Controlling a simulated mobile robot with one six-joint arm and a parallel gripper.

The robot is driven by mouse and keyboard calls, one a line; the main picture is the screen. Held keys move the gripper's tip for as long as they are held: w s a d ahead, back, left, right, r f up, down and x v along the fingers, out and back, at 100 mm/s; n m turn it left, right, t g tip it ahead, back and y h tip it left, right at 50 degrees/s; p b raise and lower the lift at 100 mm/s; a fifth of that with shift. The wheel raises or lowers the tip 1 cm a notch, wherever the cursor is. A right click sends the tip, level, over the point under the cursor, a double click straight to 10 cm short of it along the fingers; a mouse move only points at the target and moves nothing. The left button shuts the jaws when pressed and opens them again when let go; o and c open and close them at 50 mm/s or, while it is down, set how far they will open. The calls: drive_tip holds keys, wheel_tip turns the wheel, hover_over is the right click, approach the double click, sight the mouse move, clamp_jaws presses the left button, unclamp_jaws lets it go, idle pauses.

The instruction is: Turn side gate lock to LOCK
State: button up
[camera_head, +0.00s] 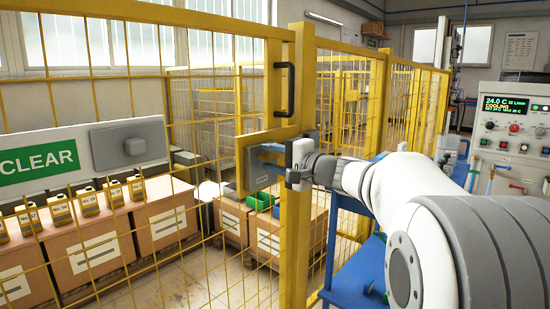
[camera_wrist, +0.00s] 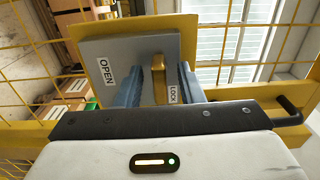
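The side gate lock is a grey plate (camera_wrist: 105,48) on a yellow backing plate, mounted on the gate; its grey box (camera_head: 258,168) also shows in the head view. In the wrist view an OPEN label (camera_wrist: 106,72) is at the left and a LOCK label (camera_wrist: 172,95) at the lower right. A brass lock handle (camera_wrist: 158,78) runs up and down in that picture, close beside the LOCK label. My gripper (camera_wrist: 158,88) has its two blue fingers on either side of the handle, with visible gaps. It also shows at the gate post in the head view (camera_head: 291,165).
A black pull handle (camera_head: 284,90) is on the gate above the lock. Yellow mesh fence (camera_head: 215,110) surrounds the cell. A CLEAR sign (camera_head: 40,160) hangs at left, with boxes and bottles behind the mesh. A control panel (camera_head: 512,125) stands at right.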

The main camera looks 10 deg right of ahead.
drive_tip(key=p+v, duration=0.1)
drive_tip(key=v, duration=0.6)
drive_tip(key=shift+s+d+p, duration=0.2)
drive_tip(key=shift+s+p, duration=0.1)
drive_tip(key=s+a+r+n+g+h+p, duration=0.25)
drive_tip(key=s+a+n+g+p, duration=0.25)
drive_tip(key=s+a+g+p, duration=0.75)
drive_tip(key=s+d+r+n+h+p, duration=0.2)
drive_tip(key=s+d+h+p, duration=0.2)
drive_tip(key=p, duration=0.7)
drive_tip(key=s+d+r+n+h+p, duration=0.3)
drive_tip(key=s+d+h+p, duration=0.1)
drive_tip(key=s+p, duration=0.5)
drive_tip(key=shift+s+d+t+p, duration=0.3)
drive_tip(key=shift+t+p, duration=0.05)
drive_tip(key=shift+p, duration=0.6)
